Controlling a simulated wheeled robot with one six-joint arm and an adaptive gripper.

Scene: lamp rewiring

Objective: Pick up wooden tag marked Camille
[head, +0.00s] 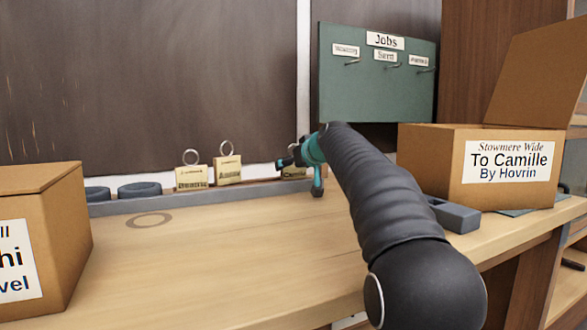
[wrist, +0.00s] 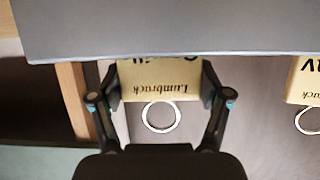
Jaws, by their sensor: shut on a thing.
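The wooden tag marked Camille (head: 292,173) stands at the right end of a row of tags at the back of the bench, partly hidden by my gripper (head: 300,172). In the wrist view the tag (wrist: 160,83) appears upside down, with "Lumbruck" and part of a larger name readable and a metal ring on it. My gripper (wrist: 162,84) has one finger on each side edge of this tag and is shut on it. The tag's far edge meets a grey ledge in the wrist view, so I cannot tell whether it is lifted.
Two more ringed tags (head: 192,178) (head: 228,170) stand to the left on the grey ledge (head: 130,207). Cardboard boxes stand at left (head: 75,220) and right (head: 440,165). A green Jobs board (head: 345,90) with hooks is behind. The bench's front middle (head: 220,270) is clear.

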